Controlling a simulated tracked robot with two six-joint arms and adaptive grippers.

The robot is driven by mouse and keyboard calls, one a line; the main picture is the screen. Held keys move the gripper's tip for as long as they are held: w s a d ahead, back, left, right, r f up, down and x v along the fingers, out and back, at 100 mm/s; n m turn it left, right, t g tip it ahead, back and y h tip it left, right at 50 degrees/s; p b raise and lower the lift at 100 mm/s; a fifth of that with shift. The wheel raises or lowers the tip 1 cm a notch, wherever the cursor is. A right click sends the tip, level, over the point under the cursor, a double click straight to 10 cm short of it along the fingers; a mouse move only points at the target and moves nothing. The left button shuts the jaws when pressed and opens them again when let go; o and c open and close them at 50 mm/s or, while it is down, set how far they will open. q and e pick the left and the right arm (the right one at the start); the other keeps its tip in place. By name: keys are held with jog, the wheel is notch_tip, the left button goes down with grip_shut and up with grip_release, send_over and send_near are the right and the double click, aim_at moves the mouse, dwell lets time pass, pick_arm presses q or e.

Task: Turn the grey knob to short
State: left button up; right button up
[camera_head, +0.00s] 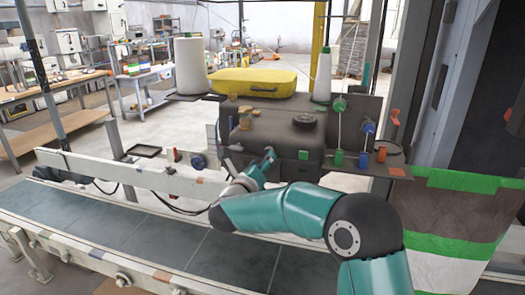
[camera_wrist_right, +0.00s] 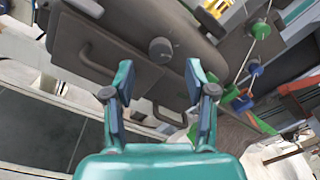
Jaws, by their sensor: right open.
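A round grey knob (camera_wrist_right: 160,50) sits on the dark front panel of the sewing-head-like machine (camera_head: 300,137). In the right wrist view it shows just beyond and between the tips of my right gripper (camera_wrist_right: 158,82). The fingers are apart, with nothing between them, and do not appear to touch the knob. In the head view my right gripper (camera_head: 265,160) is in front of the machine's front face, and I cannot make out the grey knob there. The knob's marking, and which setting it points to, cannot be read. My left gripper is not in view.
A dark handle (camera_wrist_right: 98,64) stands out from the panel beside the knob. A conveyor (camera_head: 130,235) with a pale rail runs in front.

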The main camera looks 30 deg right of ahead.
jog(key=p+x, duration=0.1)
jog(key=x, duration=0.3)
jog(key=shift+w+d, duration=0.2)
jog(key=shift+w, duration=0.1)
